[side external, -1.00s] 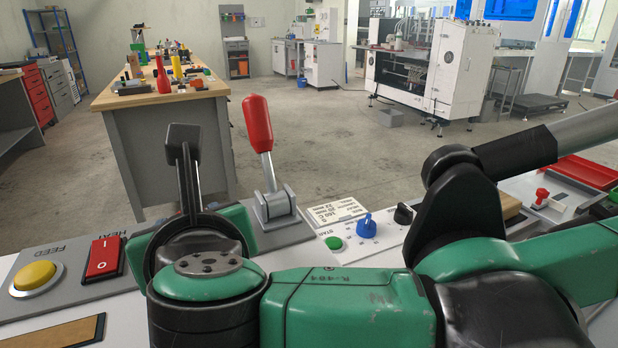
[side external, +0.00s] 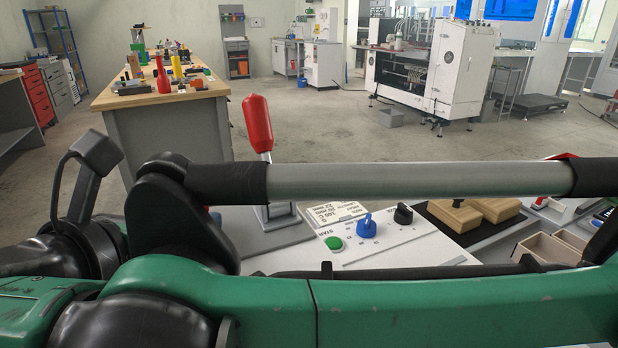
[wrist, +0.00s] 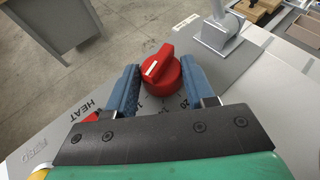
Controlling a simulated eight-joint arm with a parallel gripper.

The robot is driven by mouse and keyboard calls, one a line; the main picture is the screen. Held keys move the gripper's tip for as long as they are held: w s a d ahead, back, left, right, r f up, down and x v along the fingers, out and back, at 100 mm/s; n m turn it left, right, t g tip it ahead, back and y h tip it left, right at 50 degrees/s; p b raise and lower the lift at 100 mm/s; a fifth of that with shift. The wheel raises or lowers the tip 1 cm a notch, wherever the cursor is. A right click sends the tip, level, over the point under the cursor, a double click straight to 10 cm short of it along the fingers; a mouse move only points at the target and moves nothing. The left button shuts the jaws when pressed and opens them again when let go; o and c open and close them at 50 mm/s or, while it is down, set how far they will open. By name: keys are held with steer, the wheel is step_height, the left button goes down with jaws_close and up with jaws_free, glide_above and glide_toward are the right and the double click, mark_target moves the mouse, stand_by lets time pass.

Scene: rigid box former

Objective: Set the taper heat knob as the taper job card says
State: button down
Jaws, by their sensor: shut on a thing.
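In the wrist view a red knob (wrist: 168,76) with a white pointer mark sits on the grey panel, with numbers partly visible around it. My gripper (wrist: 161,82) has its blue fingers on either side of the knob and is shut on it. The word HEAT is printed to the left. In the side view a white printed card (side external: 337,214) lies on the panel behind a blue knob (side external: 366,228) and a black knob (side external: 403,214). The card's small print is hard to read. My gripper and the red knob do not show in the side view.
A red-handled lever (side external: 258,125) stands upright on a grey base (wrist: 218,36). A green button (side external: 334,243) is beside the blue knob. Wooden blocks (side external: 455,217) and open boxes (side external: 550,248) lie to the right. My arm crosses the front of the side view.

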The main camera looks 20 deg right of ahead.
steer(key=shift+f+g, duration=0.1)
steer(key=shift+g, duration=0.2)
steer(key=c, duration=0.6)
jaws_free()
